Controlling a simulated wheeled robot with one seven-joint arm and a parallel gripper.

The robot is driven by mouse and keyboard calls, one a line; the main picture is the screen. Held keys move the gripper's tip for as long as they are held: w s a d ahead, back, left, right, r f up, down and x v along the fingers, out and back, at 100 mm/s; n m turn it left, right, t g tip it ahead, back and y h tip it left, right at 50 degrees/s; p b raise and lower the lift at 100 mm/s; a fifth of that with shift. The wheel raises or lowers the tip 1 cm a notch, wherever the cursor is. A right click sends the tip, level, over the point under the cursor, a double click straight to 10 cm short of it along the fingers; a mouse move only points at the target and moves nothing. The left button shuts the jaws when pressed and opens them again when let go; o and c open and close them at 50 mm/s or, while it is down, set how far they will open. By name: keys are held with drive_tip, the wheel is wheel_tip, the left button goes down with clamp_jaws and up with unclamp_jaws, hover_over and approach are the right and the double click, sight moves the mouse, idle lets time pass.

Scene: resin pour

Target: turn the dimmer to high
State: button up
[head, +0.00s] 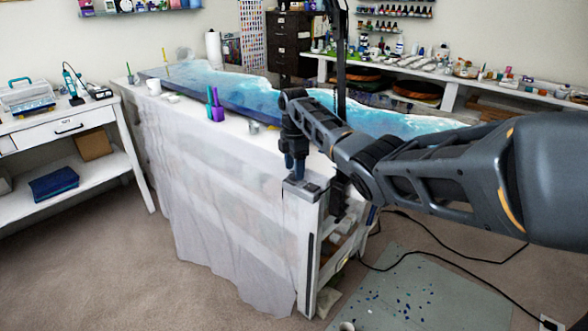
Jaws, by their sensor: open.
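My gripper (295,162) points down at the near corner of the cloth-draped work table (225,150).
A blue and white resin slab (240,88) lies along the table top, with purple and green cups (215,108) beside it. A white side desk (62,128) stands at left. Black cords (480,256) cross the floor by a grey mat (415,295). Carpet at front left is clear.

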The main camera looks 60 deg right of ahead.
drive_tip(key=shift+f, duration=0.65)
drive_tip(key=c, duration=1)
